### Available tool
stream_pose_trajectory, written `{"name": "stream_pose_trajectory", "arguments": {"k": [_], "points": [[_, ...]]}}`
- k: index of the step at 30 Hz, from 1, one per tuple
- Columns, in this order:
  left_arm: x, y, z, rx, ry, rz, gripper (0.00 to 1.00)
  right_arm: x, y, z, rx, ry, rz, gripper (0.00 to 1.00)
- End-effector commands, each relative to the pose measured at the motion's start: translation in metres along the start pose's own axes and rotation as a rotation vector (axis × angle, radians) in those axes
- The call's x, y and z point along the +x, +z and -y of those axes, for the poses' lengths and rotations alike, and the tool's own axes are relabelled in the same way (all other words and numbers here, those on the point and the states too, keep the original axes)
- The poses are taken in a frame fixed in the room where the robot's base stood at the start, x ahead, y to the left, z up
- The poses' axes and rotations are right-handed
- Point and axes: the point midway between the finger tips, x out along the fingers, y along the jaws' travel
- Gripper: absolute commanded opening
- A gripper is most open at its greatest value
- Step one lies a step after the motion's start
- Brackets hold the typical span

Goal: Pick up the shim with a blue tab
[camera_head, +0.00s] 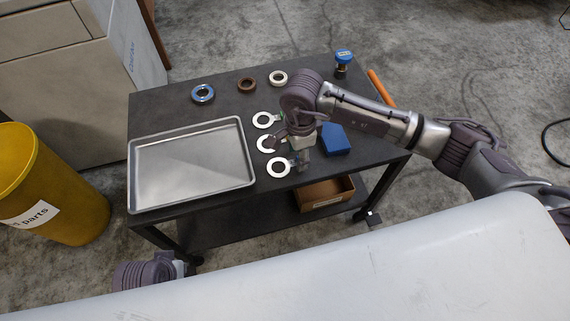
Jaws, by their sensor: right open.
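Three pale ring-shaped shims lie in a column on the dark cart top: an upper shim (263,120), a middle shim (263,143) and a lower shim (279,168). The upper one's tab looks greenish. The middle one's right side is covered by my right gripper, and the lower one's tab reaches toward the gripper. I cannot make out a blue tab on any of them. My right gripper (303,160) is open, pointing down just right of the middle and lower shims. My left gripper (181,262) shows only partly at the lower left, low beside the cart.
An empty metal tray (190,165) fills the cart's left side. A yellow bin (60,190) stands left.

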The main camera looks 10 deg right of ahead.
Motion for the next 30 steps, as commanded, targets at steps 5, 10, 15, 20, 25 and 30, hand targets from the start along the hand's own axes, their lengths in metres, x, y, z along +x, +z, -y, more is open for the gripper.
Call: {"name": "stream_pose_trajectory", "arguments": {"k": [5, 10, 15, 20, 25, 30], "points": [[-0.0056, -0.0007, 0.0003, 0.0, -0.001, -0.002, 0.0, 0.0098, 0.0, 0.0, 0.0, -0.001, -0.001, 0.5], [-0.0055, -0.0007, 0.0003, 0.0, -0.001, -0.002, 0.0, 0.0094, 0.0, 0.0, 0.0, -0.001, 0.0, 0.48], [-0.0054, -0.0007, 0.0003, -0.001, -0.001, -0.002, 0.0, 0.0092, 0.0001, 0.0, 0.0, -0.001, 0.0, 0.2], [-0.0054, -0.0007, 0.0003, -0.001, -0.001, -0.002, 0.0, 0.0091, 0.0, 0.0, 0.0, 0.0, 0.0, 0.0], [-0.0053, -0.0007, 0.0004, -0.001, -0.001, -0.002, 0.0, 0.0089, 0.0, 0.0001, 0.001, -0.001, 0.0, 0.0], [-0.0057, -0.001, 0.0003, -0.001, -0.001, -0.003, 0.0, 0.007, 0.0, 0.0002, 0.0, -0.001, 0.0, 0.0]]}}
